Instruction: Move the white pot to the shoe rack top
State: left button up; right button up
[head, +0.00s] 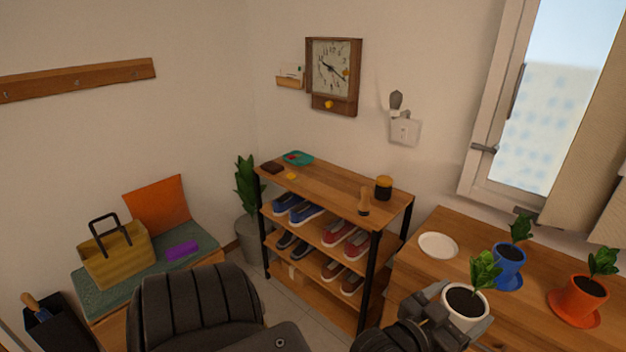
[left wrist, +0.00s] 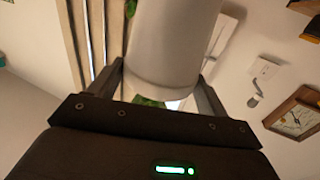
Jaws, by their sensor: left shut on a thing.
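The white pot (head: 463,312) with a green plant stands upright at the lower right of the head view. My left gripper (head: 462,306) is shut on it, with a finger on each side. In the left wrist view the white pot (left wrist: 172,45) fills the upper middle between the fingers of my left gripper (left wrist: 165,85). The shoe rack top (head: 330,187) is a wooden board left of the pot, beyond my arm. I cannot tell how far the pot is above the wooden table. My right gripper is not in view.
The rack top holds a teal dish (head: 298,158), a dark wallet (head: 272,167), a brush (head: 364,201) and a dark jar (head: 383,187); its middle is clear. On the table (head: 415,268) are an empty white saucer (head: 438,245), a blue pot (head: 509,265) and an orange pot (head: 578,299).

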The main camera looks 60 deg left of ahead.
aim_at(329, 190)
jog(key=u, duration=0.35)
jog(key=i, duration=0.3)
jog(key=u, duration=0.75)
jog(key=i, duration=1.2)
jog(key=u, duration=0.1)
